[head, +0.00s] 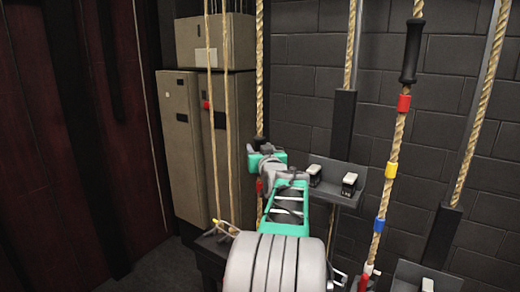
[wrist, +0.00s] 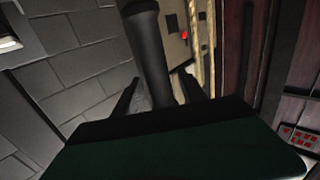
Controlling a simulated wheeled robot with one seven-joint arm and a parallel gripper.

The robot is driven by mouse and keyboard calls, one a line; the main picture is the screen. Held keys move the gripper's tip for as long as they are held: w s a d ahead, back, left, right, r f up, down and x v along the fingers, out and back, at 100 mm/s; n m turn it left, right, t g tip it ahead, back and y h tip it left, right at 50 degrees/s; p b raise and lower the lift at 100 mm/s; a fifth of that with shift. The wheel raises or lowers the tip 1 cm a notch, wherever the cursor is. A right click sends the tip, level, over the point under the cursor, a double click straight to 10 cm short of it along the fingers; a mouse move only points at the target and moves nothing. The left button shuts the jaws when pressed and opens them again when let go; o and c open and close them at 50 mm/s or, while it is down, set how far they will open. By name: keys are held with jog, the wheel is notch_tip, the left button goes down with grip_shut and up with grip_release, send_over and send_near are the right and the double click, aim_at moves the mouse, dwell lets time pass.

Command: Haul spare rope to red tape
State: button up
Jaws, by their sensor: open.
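My gripper (head: 257,147) is at the end of my outstretched arm, at a rope (head: 260,60) near the middle of the head view. In the wrist view a dark handle (wrist: 150,45) stands between the two fingers (wrist: 157,88), which are open around it. My arm hides most of the rope below; a bit of red (head: 258,186) shows beside it. Another rope (head: 397,135) at right has a black handle (head: 411,50), with red tape (head: 404,103), yellow tape (head: 391,169) and blue tape (head: 380,225) below. No label shows which rope is the spare one.
Tan cabinets (head: 183,150) and two thin ropes (head: 212,130) stand left of my arm. Dark shelves with small black-and-white blocks (head: 349,183) jut out on the right. More ropes hang at the block wall (head: 300,60). A dark red curtain (head: 40,150) is far left.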

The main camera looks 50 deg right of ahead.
grip_shut()
dwell(0.3)
dwell(1.0)
